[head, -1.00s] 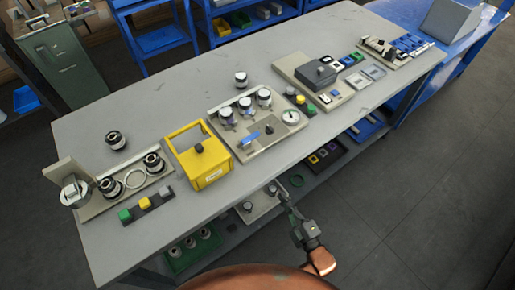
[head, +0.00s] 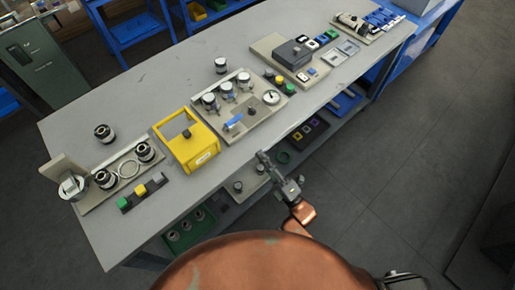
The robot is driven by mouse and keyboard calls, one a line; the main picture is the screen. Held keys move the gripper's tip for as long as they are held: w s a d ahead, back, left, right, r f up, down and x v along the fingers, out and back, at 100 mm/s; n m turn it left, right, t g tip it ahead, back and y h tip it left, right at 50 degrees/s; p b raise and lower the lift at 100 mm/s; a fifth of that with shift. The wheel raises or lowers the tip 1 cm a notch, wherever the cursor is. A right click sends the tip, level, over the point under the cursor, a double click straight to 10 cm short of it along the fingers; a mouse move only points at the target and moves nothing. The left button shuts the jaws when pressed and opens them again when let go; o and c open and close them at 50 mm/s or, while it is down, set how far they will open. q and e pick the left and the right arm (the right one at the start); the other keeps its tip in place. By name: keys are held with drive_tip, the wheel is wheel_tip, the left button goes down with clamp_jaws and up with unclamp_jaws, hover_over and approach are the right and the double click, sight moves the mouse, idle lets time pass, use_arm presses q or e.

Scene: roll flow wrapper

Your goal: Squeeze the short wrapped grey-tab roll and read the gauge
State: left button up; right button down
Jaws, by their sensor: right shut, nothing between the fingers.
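A round white gauge (head: 271,97) sits at the right end of a beige fixture plate (head: 258,118) on the grey table. White-topped cylinders (head: 227,93) stand in a row on that plate, with a blue handle (head: 234,121) in front. One more similar cylinder (head: 221,65) stands behind the plate. Black-and-white rolls (head: 145,151) stand at the left, one of them (head: 103,133) loose on the table. I cannot tell which is the short grey-tab roll. My right gripper (head: 261,155) is shut and empty at the table's front edge, apart from the rolls. My left gripper is not in view.
A yellow box frame (head: 200,155) stands left of the gauge plate. Button blocks (head: 141,190) lie at the front left. A dark grey box (head: 292,54) stands farther right. A lower shelf holds a green crate (head: 190,231). The table's back left is clear.

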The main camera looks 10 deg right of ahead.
sight(232, 123)
drive_tip(key=b+x, duration=0.1)
drive_tip(key=x, duration=1.1)
drive_tip(key=shift+r, duration=0.1)
